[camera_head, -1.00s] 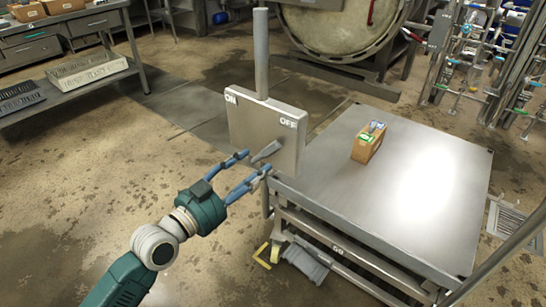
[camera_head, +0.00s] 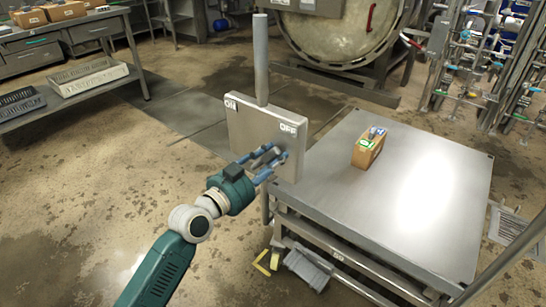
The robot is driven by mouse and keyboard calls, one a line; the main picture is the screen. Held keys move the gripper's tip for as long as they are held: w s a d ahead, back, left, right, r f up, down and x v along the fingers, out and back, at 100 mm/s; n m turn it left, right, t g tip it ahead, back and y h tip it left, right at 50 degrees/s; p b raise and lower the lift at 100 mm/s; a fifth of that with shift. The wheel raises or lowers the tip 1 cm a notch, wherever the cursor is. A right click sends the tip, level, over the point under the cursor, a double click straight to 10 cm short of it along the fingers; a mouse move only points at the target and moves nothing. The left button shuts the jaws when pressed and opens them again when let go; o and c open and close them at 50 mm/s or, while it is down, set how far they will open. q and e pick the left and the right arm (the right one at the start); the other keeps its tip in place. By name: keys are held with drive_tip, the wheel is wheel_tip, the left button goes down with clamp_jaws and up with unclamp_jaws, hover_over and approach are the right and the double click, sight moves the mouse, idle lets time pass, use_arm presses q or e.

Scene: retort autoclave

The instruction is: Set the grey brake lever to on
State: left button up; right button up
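The grey brake lever (camera_head: 267,156) is small and sits on the front of a grey metal plate (camera_head: 262,127) on a post. The plate is marked ON at its upper left and OFF at its upper right. The lever is on the OFF side, low on the plate, and is partly hidden by my fingers. My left gripper (camera_head: 268,161) is at the lever, with its blue fingers apart on either side of it. I cannot tell whether they touch it. My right gripper is not in view.
A steel-topped cart (camera_head: 400,200) stands right of the plate with a small brown box (camera_head: 368,152) on it. A round autoclave door (camera_head: 340,35) is behind. A shelf table (camera_head: 75,98) with trays is at the left. Floor on the left is open.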

use_arm(q)
clamp_jaws()
drive_tip(key=shift+a+r, duration=0.1)
drive_tip(key=shift+w+a+r+n+p, duration=0.3)
drive_tip(key=shift+w+a+r+n, duration=0.1)
drive_tip(key=shift+n, duration=0.5)
drive_tip(key=shift+w+a+r+n, duration=0.15)
drive_tip(key=shift+a+r+n, duration=0.1)
drive_tip(key=shift+n, duration=0.25)
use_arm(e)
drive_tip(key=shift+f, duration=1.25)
